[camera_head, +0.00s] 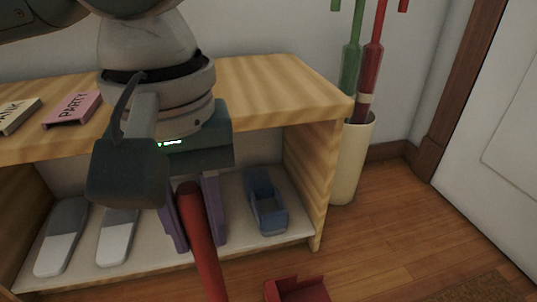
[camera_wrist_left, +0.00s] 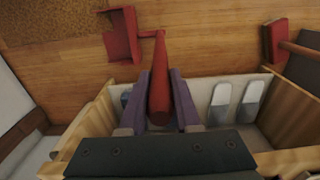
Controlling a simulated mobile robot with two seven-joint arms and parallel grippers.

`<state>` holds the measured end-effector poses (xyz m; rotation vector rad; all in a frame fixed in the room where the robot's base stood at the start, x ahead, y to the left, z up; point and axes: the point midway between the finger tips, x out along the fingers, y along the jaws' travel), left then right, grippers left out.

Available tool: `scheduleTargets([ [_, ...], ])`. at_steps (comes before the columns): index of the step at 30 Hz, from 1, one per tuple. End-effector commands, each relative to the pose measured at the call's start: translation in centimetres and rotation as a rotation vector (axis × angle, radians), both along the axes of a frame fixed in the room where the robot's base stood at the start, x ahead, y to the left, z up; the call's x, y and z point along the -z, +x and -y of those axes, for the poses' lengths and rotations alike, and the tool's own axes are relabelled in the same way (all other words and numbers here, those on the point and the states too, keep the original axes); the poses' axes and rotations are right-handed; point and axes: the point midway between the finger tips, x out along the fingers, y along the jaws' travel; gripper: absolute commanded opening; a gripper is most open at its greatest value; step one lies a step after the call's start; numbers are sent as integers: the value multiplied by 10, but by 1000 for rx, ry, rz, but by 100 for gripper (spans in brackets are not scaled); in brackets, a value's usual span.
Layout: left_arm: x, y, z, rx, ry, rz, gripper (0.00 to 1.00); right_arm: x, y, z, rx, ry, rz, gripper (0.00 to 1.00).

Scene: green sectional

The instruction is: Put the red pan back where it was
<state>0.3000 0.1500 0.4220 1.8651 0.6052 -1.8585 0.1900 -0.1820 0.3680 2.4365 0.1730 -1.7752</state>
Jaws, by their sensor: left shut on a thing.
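The red pan (camera_head: 297,289) is a scoop with a long red handle (camera_head: 203,245). My left gripper (camera_head: 195,215) has its purple fingers shut around the handle, in front of the shelf. In the left wrist view the handle (camera_wrist_left: 160,82) runs away between the fingers (camera_wrist_left: 160,103), and the pan's scoop (camera_wrist_left: 122,36) shows beyond it over the wood floor. Whether the scoop touches the floor I cannot tell. My left arm hides part of the shelf. My right gripper is not in view.
A wooden shelf (camera_head: 290,90) holds a pink PARTY box (camera_head: 70,108) on top, and a blue tray (camera_head: 265,200) and grey-white slippers (camera_head: 62,238) below. A cream bin (camera_head: 352,165) with red and green long-handled items stands right of it. Floor (camera_head: 390,230) further right is clear.

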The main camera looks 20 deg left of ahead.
Motion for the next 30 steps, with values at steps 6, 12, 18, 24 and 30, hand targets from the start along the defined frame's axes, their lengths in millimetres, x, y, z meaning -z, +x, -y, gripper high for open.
scheduleTargets([
  [6, 1, 0, 0, 1, -1, -1, 50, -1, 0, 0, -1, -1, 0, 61],
  [12, 1, 0, 0, 0, -1, -1, 61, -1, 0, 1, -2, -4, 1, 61],
  [18, 0, 0, 0, 1, 1, 1, 61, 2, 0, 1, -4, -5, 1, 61],
  [24, -34, 0, 0, 0, -1, 0, 61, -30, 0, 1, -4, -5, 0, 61],
  [30, -78, 0, 1, 0, -1, 0, 61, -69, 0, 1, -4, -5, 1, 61],
])
